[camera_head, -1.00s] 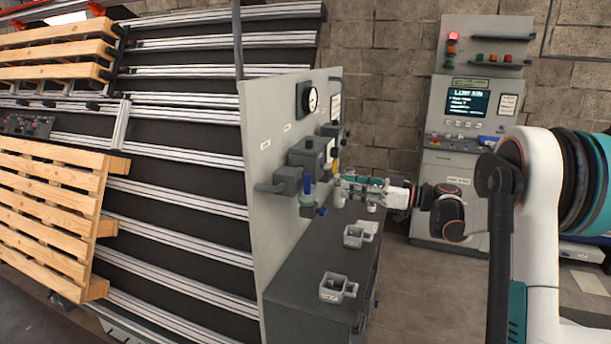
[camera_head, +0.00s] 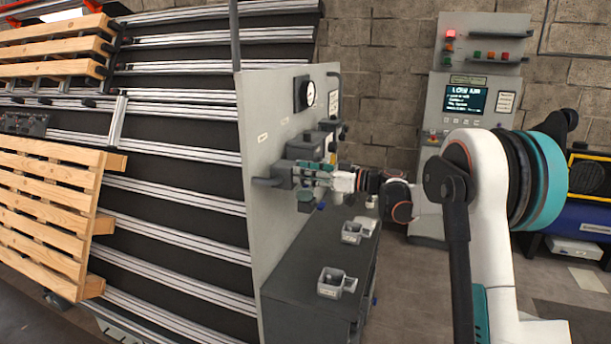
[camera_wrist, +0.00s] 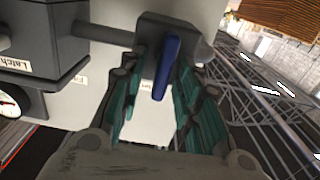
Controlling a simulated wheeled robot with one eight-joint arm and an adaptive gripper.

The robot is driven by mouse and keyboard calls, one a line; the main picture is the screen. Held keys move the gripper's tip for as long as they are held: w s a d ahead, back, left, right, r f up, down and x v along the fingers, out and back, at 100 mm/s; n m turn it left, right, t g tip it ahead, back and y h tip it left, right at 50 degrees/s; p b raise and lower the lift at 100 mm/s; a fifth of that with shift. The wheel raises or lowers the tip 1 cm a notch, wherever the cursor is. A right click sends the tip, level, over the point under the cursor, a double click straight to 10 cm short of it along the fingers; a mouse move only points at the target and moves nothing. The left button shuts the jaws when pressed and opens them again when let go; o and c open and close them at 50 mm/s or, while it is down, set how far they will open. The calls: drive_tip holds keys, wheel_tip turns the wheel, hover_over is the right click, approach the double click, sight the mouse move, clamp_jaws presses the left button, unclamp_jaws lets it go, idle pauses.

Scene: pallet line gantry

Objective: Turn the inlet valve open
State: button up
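The valve with a blue lever handle (camera_wrist: 166,68) is on a dark grey body (camera_wrist: 185,38) joined to a pipe on the light panel. Its label is mostly covered, so I cannot read it as the inlet valve. My gripper (camera_wrist: 162,70) is open, with one teal-padded finger on each side of the blue handle. I cannot tell whether either finger touches it. In the head view my gripper (camera_head: 318,172) is at the panel's valve row and hides the handle. The grey valve body (camera_head: 281,177) shows behind it.
A grey box labelled "Latch" (camera_wrist: 42,45) is beside the valve in the wrist view. A round gauge (camera_head: 306,93) is higher on the panel (camera_head: 270,110). Below, a dark cabinet (camera_head: 300,262) holds small grey parts (camera_head: 336,283). A control console (camera_head: 463,100) stands behind.

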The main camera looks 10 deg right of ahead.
drive_tip(key=shift+a, duration=0.1)
clamp_jaws()
drive_tip(key=shift+w+m, duration=0.1)
drive_tip(key=shift+m, duration=0.2)
drive_tip(key=m, duration=0.2)
drive_tip(key=shift+w+m+p, duration=0.15)
drive_tip(key=shift+m+p, duration=0.15)
drive_tip(key=shift+p, duration=0.05)
drive_tip(key=m, duration=0.5)
drive_tip(key=f+m, duration=0.1)
drive_tip(key=m, duration=0.3)
drive_tip(key=w+d+m, duration=0.1)
drive_tip(key=m, duration=0.4)
drive_tip(key=shift+f+m+p, duration=0.3)
drive_tip(key=shift+p, duration=0.1)
